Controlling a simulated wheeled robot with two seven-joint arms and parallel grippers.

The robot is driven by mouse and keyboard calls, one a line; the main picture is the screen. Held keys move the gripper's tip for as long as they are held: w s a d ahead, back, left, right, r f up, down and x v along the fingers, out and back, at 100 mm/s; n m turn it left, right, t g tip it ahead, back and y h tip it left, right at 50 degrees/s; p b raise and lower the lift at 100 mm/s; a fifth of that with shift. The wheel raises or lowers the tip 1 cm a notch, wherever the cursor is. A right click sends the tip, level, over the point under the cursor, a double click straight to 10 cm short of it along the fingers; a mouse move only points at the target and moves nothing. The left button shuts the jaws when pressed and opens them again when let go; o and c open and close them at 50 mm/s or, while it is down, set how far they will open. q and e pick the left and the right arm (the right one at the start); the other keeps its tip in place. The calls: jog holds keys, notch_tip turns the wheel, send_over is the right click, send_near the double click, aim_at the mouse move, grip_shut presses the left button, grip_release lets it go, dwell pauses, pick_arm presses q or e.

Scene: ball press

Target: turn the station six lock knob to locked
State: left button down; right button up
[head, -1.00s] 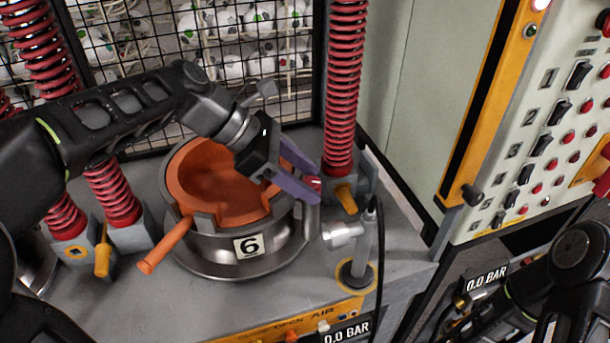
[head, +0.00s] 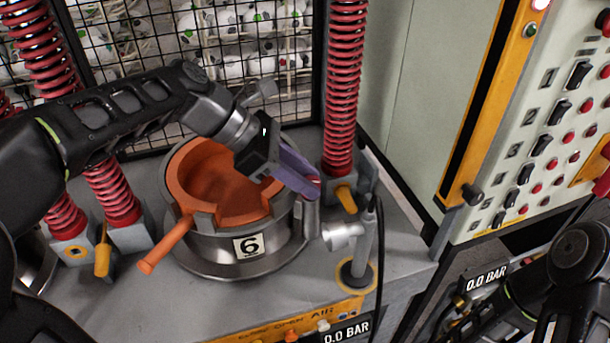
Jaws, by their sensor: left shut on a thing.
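The station six press mould (head: 190,248) is a round metal pot with an orange inside and a "6" label (head: 249,246). A small red knob (head: 314,182) sits at its right rim, mostly hidden by the purple fingers of my left gripper (head: 303,180). My left gripper reaches over the mould from the left and is shut on this red lock knob. The knob's pointer and any lock marking are hidden. My right gripper is out of the picture; only part of my right arm shows at lower right.
An orange handle (head: 166,246) sticks out of the mould's front left. A red spring column (head: 342,95) and a yellow lever (head: 346,199) stand just right of the gripper. A metal post (head: 358,262) with a black hose is in front. A switch panel (head: 560,90) is at right.

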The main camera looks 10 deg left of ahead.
pick_arm(q)
jog(key=shift+r, duration=0.1)
jog(key=shift+r+m+g+p, duration=0.15)
jog(key=shift+m+g+p, duration=0.3)
jog(key=shift+p, duration=0.5)
jog(key=m+g+p, duration=0.1)
jog(key=p, duration=0.1)
jog(key=m+g+p, duration=0.1)
jog(key=m+p, duration=0.1)
jog(key=p, duration=0.1)
jog(key=shift+w+r+g, duration=0.1)
jog(key=shift+w+g, duration=0.1)
jog(key=shift+g, duration=0.05)
jog(key=shift+w+f+m+g+p, duration=0.1)
jog(key=shift+f+m+g+p, duration=0.15)
jog(key=shift+m+g+p, duration=0.65)
jog(key=c, duration=1.1)
grip_release()
jog(key=shift+o, duration=0.2)
jog(key=shift+f, duration=0.1)
